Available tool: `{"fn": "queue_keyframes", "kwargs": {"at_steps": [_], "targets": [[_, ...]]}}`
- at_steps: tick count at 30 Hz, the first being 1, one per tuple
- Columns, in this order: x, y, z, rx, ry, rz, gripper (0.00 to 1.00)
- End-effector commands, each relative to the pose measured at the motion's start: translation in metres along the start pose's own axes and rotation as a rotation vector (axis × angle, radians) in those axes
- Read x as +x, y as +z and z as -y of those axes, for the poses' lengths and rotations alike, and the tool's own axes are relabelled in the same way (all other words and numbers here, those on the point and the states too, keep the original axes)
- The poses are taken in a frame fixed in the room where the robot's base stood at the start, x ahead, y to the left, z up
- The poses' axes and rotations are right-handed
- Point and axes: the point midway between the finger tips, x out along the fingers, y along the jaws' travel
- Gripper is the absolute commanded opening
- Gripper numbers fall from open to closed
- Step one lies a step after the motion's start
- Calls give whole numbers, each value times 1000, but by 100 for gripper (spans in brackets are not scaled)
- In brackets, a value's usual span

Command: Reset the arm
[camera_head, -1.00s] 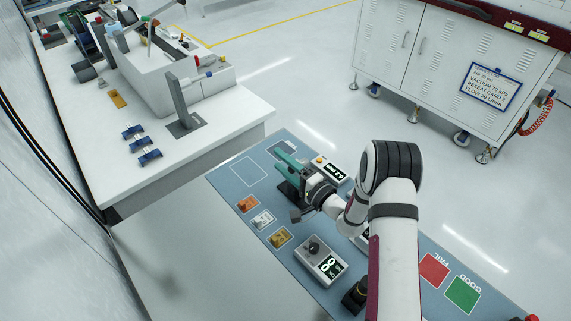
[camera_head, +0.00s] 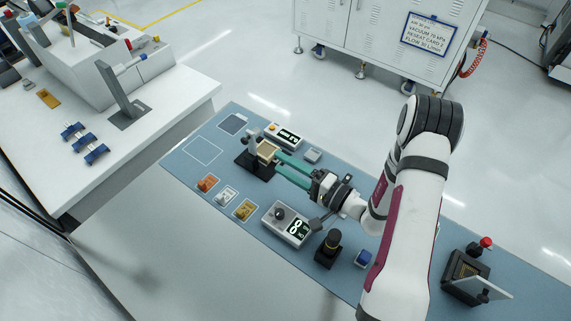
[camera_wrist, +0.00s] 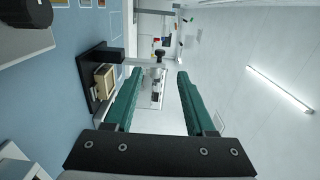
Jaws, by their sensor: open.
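My gripper (camera_head: 277,160) has two long teal fingers, spread apart with nothing between them. It is low over the blue mat (camera_head: 205,152), pointing left toward a tan block (camera_head: 265,151) in a black stand (camera_head: 255,167). In the wrist view my gripper (camera_wrist: 160,73) is open. There the tan block (camera_wrist: 104,80) is left of the left finger, outside the gap. I cannot tell whether the finger touches it. My arm reaches in from the lower right.
Orange, white and yellow pieces (camera_head: 245,209) lie along the mat's near edge. A grey box with a dial (camera_head: 288,224), a black knob post (camera_head: 328,248) and an open black socket (camera_head: 465,275) stand nearby. A white bench (camera_head: 150,105) is at left.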

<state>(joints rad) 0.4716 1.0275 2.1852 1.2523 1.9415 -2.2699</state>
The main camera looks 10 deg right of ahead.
Motion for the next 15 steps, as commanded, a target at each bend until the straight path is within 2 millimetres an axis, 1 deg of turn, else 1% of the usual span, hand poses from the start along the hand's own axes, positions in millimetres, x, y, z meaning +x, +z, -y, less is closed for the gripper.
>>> {"fn": "queue_keyframes", "kwargs": {"at_steps": [7,8,10,11,13,14,15], "targets": [[1,0,1,1,0,3,55],[2,2,3,4,-1,12,55],[7,16,20,25,-2,87,55],[10,28,32,43,4,148,55],[13,76,71,102,59,364,55],[8,104,87,130,117,477,55],[-4,141,105,158,231,620,55]]}}
